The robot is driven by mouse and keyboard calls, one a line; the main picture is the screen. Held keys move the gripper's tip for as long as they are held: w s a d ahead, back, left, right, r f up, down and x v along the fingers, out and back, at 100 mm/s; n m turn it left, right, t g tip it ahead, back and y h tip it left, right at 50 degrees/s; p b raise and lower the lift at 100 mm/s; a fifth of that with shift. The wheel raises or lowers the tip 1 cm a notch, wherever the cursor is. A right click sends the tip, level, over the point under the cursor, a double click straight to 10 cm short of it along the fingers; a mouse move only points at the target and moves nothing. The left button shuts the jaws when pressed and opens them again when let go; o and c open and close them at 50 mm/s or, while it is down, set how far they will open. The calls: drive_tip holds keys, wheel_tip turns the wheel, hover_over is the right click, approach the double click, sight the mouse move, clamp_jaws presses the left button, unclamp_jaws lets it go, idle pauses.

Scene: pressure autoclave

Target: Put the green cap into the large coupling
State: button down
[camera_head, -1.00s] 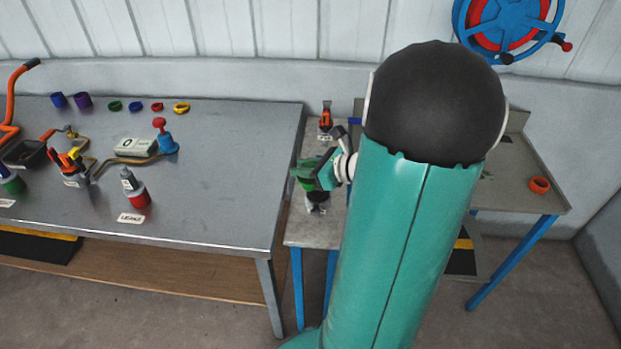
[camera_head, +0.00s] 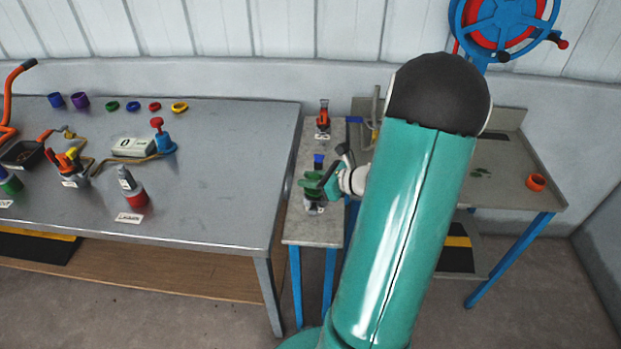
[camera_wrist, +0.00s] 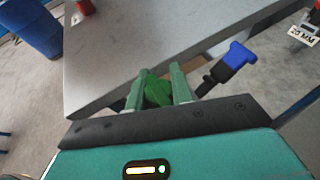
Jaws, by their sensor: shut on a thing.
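My gripper (camera_head: 314,188) is over the near part of the narrow grey side table in the head view. In the wrist view my gripper (camera_wrist: 157,92) has its two green fingers shut on a dark green piece, which looks like the green cap (camera_wrist: 155,88). A blue-topped fitting (camera_head: 318,160) stands just behind the gripper; it also shows in the wrist view (camera_wrist: 236,58), right of the fingers. A red-orange fitting (camera_head: 323,118) stands farther back. A dark and pale base (camera_head: 314,207) shows under the gripper, partly hidden. I cannot tell which fitting is the large coupling.
The large grey workbench (camera_head: 225,180) on the left has a clear right part. Coloured rings, including a green one (camera_head: 112,106), lie along its back. A red bottle (camera_head: 132,190) stands near its front. An orange ring (camera_head: 536,182) lies on the right table.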

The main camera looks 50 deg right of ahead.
drive_tip(key=shift+f, duration=0.15)
drive_tip(key=c, duration=1.2)
unclamp_jaws()
drive_tip(key=shift+c, duration=0.2)
drive_tip(key=shift+r, duration=0.35)
drive_tip(key=v, duration=1.2)
drive_tip(key=w+a+n+g, duration=0.1)
drive_tip(key=a+n, duration=0.1)
drive_tip(key=w+a+r+n+g+y, duration=0.1)
drive_tip(key=a, duration=0.2)
drive_tip(key=w+a+r+n+g+y, duration=0.1)
drive_tip(key=w+a+n, duration=0.1)
drive_tip(key=a, duration=0.1)
drive_tip(key=shift+a+r+n, duration=0.25)
drive_tip(key=shift+n, duration=0.05)
drive_tip(key=s+a+r+n+g+h, duration=0.1)
drive_tip(key=a+r+n+h, duration=0.1)
drive_tip(key=a+n, duration=0.6)
drive_tip(key=s+a+r+n+g+h, duration=0.2)
drive_tip(key=a+r+n, duration=0.3)
drive_tip(key=a+n, duration=0.4)
drive_tip(key=s+a+r+n+g+h, duration=0.1)
drive_tip(key=a+r+n, duration=0.3)
drive_tip(key=a+n, duration=0.5)
drive_tip(key=shift+s+a+n+h, duration=0.2)
drive_tip(key=shift+n+h, duration=0.2)
drive_tip(key=shift+n, duration=0.2)
